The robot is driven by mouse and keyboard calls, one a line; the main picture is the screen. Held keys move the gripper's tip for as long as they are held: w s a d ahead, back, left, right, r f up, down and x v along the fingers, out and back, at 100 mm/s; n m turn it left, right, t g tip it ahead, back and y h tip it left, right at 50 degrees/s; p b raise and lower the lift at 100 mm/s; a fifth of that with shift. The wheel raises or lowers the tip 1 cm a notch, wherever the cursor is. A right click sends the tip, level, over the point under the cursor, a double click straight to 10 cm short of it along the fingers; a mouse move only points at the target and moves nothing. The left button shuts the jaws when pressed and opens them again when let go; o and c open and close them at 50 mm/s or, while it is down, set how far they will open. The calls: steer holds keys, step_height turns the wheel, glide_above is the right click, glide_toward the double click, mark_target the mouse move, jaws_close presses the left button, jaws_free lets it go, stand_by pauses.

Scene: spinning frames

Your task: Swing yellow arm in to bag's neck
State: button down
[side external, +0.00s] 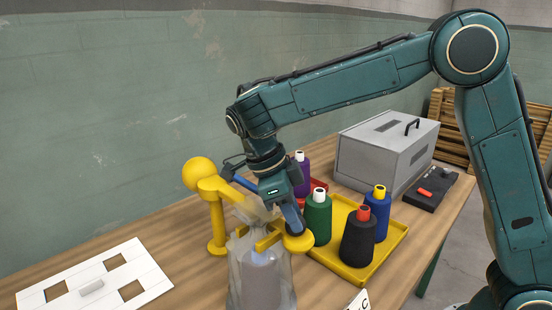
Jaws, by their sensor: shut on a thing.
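The yellow arm (228,191) reaches from a yellow post with a large ball on top, towards the bag. Its forked end and round yellow knob (301,243) are at the bag's neck. The translucent bag (238,272) stands upright at the front of the table with a pale spool inside. My gripper (293,228) points down and is shut on the yellow arm at the knob end. The fingertips and part of the bag's neck are hard to make out behind the gripper and the arm.
A yellow tray (340,268) right of the bag holds green, black and blue spools. A purple spool (301,172) stands behind my gripper. A grey box (385,150) and a dark switch panel (428,192) are at the back right. A white plate with square holes (95,278) lies at left.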

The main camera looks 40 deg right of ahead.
steer(key=c, duration=1.1)
jaws_free()
steer(key=shift+a+r, duration=0.1)
steer(key=shift+a, duration=0.25)
steer(key=shift+c, duration=0.2)
steer(key=shift+d, duration=0.1)
steer(key=shift+d, duration=0.15)
steer(key=shift+d+n, duration=0.6)
steer(key=shift+d, duration=0.4)
steer(key=w+d+n+t+h, duration=0.1)
steer(key=w+d+n+t, duration=0.35)
steer(key=d, duration=0.95)
steer(key=w+d+n, duration=0.8)
steer(key=w+d, duration=0.1)
steer(key=w, duration=0.3)
steer(key=shift+d+t, duration=0.15)
steer(key=shift+t, duration=0.2)
